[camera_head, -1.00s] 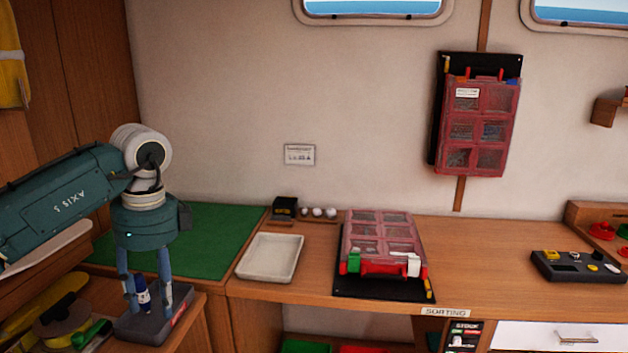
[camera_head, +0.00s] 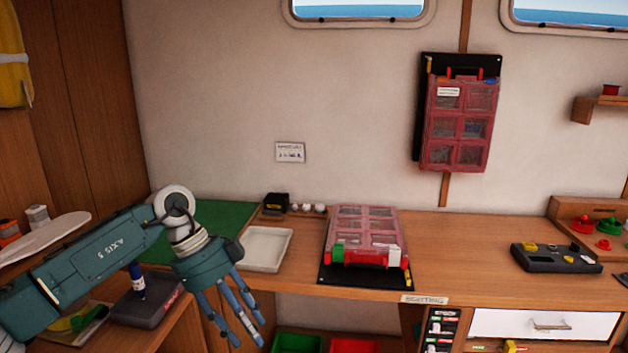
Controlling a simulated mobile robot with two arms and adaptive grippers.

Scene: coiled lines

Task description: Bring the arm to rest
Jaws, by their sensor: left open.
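My left arm comes in from the left, and my left gripper (camera_head: 236,338) hangs with its blue-grey fingers spread apart, pointing down and to the right. It is open, with nothing seen between the fingers. It is in front of the bench's front edge, below the white tray (camera_head: 266,249). A dark blue marker-like item with a white band (camera_head: 137,282) stands upright on a dark grey block (camera_head: 148,303) at the lower left, apart from the gripper. My right gripper does not show.
A red compartment case (camera_head: 365,226) lies on a black board on the bench; another red case (camera_head: 460,125) hangs on the wall. A dark control box (camera_head: 556,259) sits to the right. A green bin (camera_head: 297,343) is below. Bare bench (camera_head: 455,250) lies between case and control box.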

